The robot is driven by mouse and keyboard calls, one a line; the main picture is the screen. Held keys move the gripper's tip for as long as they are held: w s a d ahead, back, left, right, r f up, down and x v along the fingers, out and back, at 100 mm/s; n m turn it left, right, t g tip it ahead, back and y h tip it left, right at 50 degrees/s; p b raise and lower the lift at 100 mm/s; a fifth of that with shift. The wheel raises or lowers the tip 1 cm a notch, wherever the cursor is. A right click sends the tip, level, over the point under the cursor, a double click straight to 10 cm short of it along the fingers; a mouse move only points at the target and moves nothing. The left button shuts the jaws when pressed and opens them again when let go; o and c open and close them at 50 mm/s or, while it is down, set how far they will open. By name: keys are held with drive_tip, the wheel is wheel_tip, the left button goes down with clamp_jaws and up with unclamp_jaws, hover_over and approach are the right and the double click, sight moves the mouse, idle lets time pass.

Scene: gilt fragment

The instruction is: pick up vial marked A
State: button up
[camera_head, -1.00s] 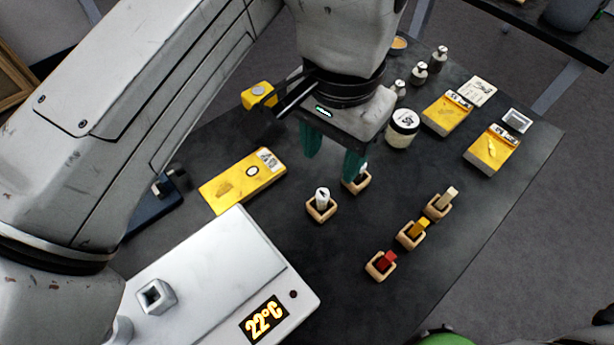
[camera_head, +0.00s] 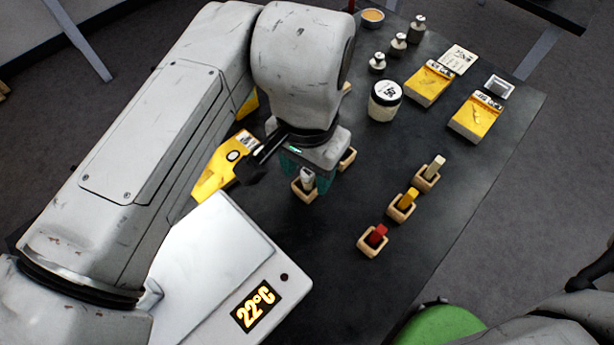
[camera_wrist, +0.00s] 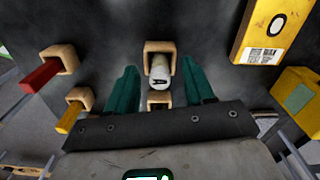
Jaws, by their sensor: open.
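A white vial (camera_head: 307,178) stands in a small wooden holder (camera_head: 303,193) on the dark table. A dark mark shows on its top, too small to read as A for sure. In the wrist view the vial (camera_wrist: 160,72) and its holder (camera_wrist: 161,46) lie between my two teal fingers. My gripper (camera_head: 305,172) points down over the vial and is open; the wrist view shows the gripper (camera_wrist: 159,68) with a gap on both sides of the vial. A second wooden holder (camera_head: 348,158) is just behind; my gripper partly hides it, and its contents cannot be made out.
Holders with red (camera_head: 377,235), yellow (camera_head: 408,199) and cream (camera_head: 435,166) pieces stand to the right. A white device (camera_head: 205,270) reading 22°C is at front left. A yellow box (camera_head: 215,172) lies left. A white-lidded jar (camera_head: 385,100) and metal weights (camera_head: 398,45) stand behind.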

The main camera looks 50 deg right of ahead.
drive_tip(key=shift+f, duration=0.2)
clamp_jaws()
idle(0.4)
drive_tip(key=shift+r, duration=0.1)
